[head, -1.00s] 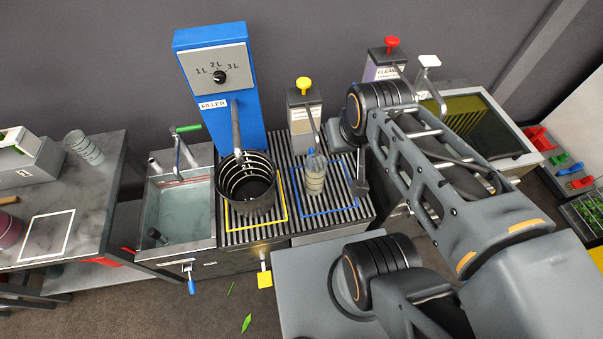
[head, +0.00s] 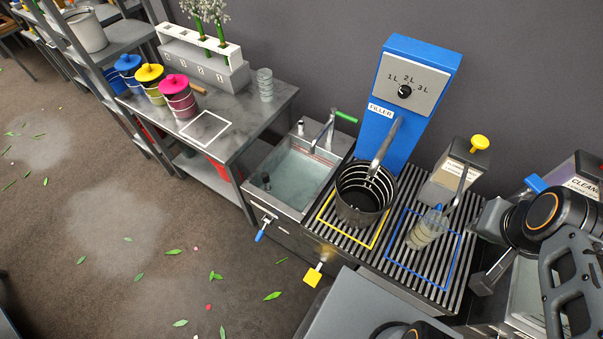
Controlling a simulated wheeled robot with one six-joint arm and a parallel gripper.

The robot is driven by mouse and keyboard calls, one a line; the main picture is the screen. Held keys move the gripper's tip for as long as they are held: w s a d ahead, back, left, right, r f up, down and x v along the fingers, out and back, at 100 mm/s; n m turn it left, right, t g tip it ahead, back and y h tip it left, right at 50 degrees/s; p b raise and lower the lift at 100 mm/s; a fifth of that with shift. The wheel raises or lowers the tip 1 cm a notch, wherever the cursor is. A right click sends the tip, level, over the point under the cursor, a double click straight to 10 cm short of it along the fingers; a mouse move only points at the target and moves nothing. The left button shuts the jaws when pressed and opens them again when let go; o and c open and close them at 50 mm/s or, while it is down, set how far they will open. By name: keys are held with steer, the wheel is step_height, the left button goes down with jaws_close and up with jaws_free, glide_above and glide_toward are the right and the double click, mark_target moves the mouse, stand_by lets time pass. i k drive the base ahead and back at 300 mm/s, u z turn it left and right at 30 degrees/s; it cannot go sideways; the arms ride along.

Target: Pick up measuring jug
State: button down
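A clear, ringed container (head: 426,229) with a blue part at its rim, which looks like the measuring jug, stands inside the blue square outline on the slatted drain top. A similar ringed clear vessel (head: 265,84) stands on the grey bench at the upper left; I cannot tell for certain which is the jug. My gripper (head: 482,252) is at the right, to the right of the jug in the blue square and apart from it in the picture. Its two fingers appear spread, with nothing visible between them. Part of my arm runs out of the frame.
A dark ringed bucket (head: 364,194) stands in the yellow outline under the blue filler (head: 408,95). A dispenser with a yellow knob (head: 456,172) stands behind the jug. A sink (head: 297,178) lies left. Open floor (head: 120,240) with scattered leaves fills the lower left.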

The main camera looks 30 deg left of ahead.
mark_target(432, 225)
steer(key=k, duration=0.5)
steer(key=u, duration=3.45)
steer(key=k, duration=0.95)
steer(key=z, duration=1.3)
steer(key=i, duration=0.4)
steer(key=u, duration=0.25)
